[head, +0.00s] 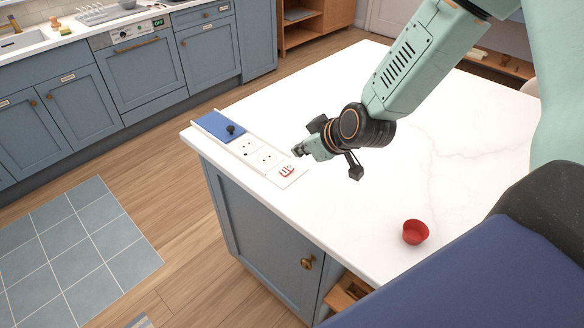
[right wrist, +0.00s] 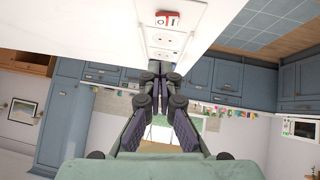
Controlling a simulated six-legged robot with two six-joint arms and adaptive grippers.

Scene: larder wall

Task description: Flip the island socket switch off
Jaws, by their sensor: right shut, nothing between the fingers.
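The island socket strip (head: 256,149) lies along the left edge of the white island top. Its red switch (head: 287,171) is on a white plate at the strip's near end. The switch also shows at the top of the right wrist view (right wrist: 167,18), with pale marks beside the red part. I cannot tell which way it is set. My right gripper (head: 299,150) is shut and empty, its fingertips just beyond the switch, near the sockets (head: 266,157). The fingertips show in the middle of the right wrist view (right wrist: 156,70), apart from the switch. My left gripper is out of view.
A blue panel with a black knob (head: 231,129) sits at the strip's far end. A red cup (head: 415,232) stands on the island top (head: 480,150) at the right. The middle of the top is clear. Blue cabinets (head: 130,75) line the far wall.

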